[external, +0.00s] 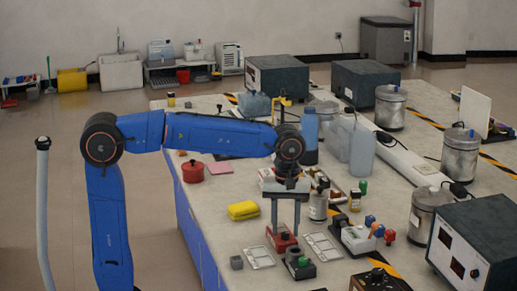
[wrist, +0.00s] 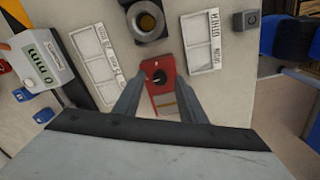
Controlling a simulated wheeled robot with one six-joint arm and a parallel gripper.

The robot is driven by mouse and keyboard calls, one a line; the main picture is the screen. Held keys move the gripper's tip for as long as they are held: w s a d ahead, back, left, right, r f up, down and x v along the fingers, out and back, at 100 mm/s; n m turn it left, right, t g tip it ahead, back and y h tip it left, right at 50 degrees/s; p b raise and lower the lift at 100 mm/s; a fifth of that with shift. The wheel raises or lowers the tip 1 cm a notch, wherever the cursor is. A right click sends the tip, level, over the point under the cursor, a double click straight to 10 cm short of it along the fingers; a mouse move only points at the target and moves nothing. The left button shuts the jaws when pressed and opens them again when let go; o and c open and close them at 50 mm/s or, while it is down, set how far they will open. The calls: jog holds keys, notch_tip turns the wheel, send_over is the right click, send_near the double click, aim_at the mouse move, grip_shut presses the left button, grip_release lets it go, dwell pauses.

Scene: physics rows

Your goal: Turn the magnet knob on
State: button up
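A small red box with a round black knob (wrist: 159,77) on its top lies on the table. The knob carries a light pointer mark. In the external view the red box (external: 282,242) is below my gripper, and its knob is hard to make out. My gripper (external: 285,229) points down over the box with its two fingers apart. In the wrist view the fingers of my gripper (wrist: 160,82) stand on either side of the red box, with nothing held between them. I cannot tell the exact height of the fingertips above the knob.
White framed plates (external: 258,257) lie on both sides of the red box. A black block with a round opening (wrist: 147,20) is close by. A yellow sponge (external: 243,210), a red pot (external: 193,171) and a device with coloured knobs (external: 360,238) stand around. The table's left edge is near.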

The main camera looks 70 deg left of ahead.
jog(key=shift+f, duration=0.4)
grip_shut()
